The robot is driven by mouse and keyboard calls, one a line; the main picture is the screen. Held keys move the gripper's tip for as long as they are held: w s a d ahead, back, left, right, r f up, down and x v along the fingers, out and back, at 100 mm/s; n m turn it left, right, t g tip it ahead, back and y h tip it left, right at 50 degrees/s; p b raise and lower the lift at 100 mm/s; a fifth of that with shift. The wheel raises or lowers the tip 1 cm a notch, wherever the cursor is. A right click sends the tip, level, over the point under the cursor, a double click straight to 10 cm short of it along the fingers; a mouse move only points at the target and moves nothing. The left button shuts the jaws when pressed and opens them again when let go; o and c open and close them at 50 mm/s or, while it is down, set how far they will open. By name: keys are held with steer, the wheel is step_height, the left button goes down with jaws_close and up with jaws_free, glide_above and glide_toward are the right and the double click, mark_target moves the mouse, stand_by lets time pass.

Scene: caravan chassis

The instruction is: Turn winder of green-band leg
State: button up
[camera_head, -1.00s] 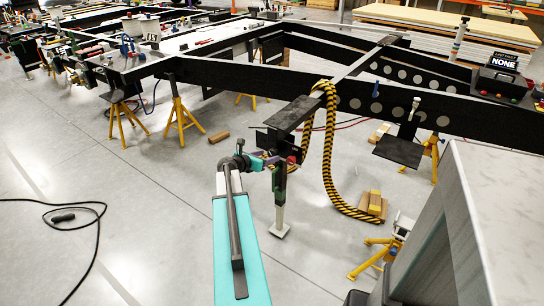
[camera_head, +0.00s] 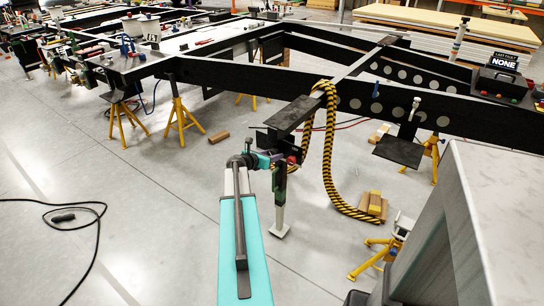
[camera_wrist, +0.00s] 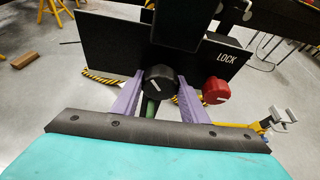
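A round black winder knob with a white mark (camera_wrist: 160,82) faces me in the middle of the wrist view. Green of the leg's band (camera_wrist: 151,108) shows just below it. The leg (camera_head: 279,210) stands under the chassis end in the head view, its pale foot at floor level. The purple fingers of my gripper (camera_wrist: 160,88) lie on both sides of the knob, with what look like narrow gaps. Their tips reach about as far as the knob. In the head view my gripper (camera_head: 275,160) is at the leg's top, and the winder is hidden there.
A red knob (camera_wrist: 215,91) sits just right of my right finger, under a black plate marked LOCK (camera_wrist: 226,58). A yellow-black hose (camera_head: 328,150) hangs beside the leg. Yellow stands (camera_head: 376,258) and a grey cabinet (camera_head: 480,220) are to the right. The floor at left is mostly clear.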

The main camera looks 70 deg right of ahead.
steer(key=c, duration=0.4)
steer(key=shift+a, duration=0.1)
